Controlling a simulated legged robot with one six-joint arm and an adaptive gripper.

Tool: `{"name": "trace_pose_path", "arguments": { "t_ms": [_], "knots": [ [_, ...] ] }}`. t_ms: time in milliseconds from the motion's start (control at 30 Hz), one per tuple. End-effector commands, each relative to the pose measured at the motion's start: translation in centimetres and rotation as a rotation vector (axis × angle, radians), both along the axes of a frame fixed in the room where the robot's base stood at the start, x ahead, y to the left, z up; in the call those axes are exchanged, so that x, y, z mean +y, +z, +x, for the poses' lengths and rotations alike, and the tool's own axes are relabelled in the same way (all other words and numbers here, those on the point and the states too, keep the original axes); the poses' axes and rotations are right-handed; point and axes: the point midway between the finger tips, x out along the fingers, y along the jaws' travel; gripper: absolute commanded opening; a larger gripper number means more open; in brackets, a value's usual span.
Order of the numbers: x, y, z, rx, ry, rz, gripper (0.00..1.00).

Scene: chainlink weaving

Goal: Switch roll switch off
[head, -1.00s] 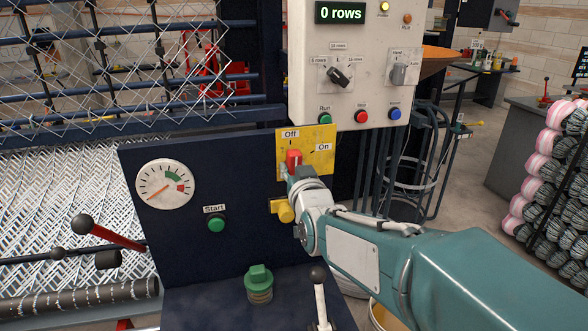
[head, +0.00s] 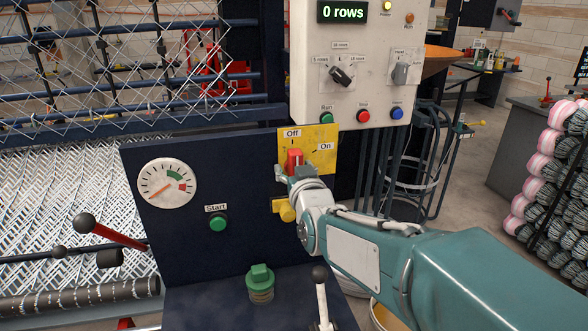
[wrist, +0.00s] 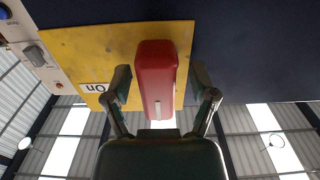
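The red roll switch handle (head: 294,159) sits on a yellow plate (head: 322,159) with an "Off" label at upper left and an "On" label at right. In the head view the handle stands about upright, below the "Off" label. My gripper (head: 291,172) is at the handle, partly hiding its lower part. In the wrist view the red handle (wrist: 156,75) lies between the two fingers of my gripper (wrist: 160,88). The fingers are apart, with a narrow gap showing on each side of the handle.
A yellow knob (head: 285,210) is just below the plate. A green start button (head: 218,223) and a gauge (head: 167,190) are on the dark panel to the left. A white control box (head: 357,95) is above. A black-knobbed lever (head: 320,290) stands below my arm.

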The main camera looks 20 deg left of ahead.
Motion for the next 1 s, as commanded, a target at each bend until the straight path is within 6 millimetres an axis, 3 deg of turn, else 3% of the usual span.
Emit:
{"name": "trace_pose_path", "arguments": {
  "t_ms": [267,800,1000],
  "knots": [
    [-0.5,0.1,-0.7,-0.001,-0.001,0.002,0.74],
    [-5.2,0.1,-8.5,-0.001,0.000,0.002,0.74],
    [-6.0,-0.1,-10.0,0.001,0.000,-0.001,0.74]
  ]
}}
